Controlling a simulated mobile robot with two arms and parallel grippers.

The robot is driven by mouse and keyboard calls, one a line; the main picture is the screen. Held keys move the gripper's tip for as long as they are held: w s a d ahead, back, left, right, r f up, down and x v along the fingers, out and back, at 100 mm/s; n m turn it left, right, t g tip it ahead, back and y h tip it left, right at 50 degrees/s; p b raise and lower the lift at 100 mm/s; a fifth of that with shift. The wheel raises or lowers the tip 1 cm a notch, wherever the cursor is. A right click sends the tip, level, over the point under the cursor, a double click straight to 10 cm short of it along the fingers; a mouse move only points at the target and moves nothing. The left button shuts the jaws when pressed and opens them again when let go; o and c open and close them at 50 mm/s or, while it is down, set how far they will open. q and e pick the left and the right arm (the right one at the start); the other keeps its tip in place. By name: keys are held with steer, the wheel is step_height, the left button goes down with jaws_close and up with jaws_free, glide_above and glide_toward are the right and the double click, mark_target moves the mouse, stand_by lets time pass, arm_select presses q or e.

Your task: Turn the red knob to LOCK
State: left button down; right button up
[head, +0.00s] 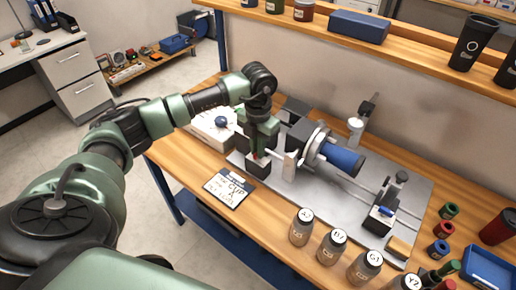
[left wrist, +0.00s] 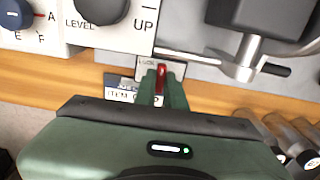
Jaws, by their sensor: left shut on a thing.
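The red knob (left wrist: 161,76) shows in the left wrist view as a narrow red bar between the green fingers of my left gripper (left wrist: 162,92). It sits on a small pale plate (left wrist: 178,68) with lettering that is partly covered. In the head view, my left gripper (head: 258,155) points down at a small dark block (head: 259,169) at the front left of the grey machine bed. A bit of red shows at its fingertips. My left gripper is shut on the red knob. The fingers hide much of the knob and its markings, so its exact setting cannot be read.
A white control box (head: 203,131) with a blue knob (head: 221,121) stands left of the gripper. A blue cylinder (head: 341,159) sits in the machine's chuck to the right. A written card (head: 229,187) lies in front. Several jars (head: 302,227) line the front edge.

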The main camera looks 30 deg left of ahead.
arm_select(q)
steer(key=shift+w+r, duration=0.15)
steer(key=c, duration=1.8)
jaws_free()
steer(key=shift+o, duration=0.2)
step_height(320, 180, up, 8)
steer(key=shift+f+b, duration=0.15)
steer(key=shift+b, duration=0.7)
step_height(320, 180, up, 7)
steer(key=p, duration=0.5)
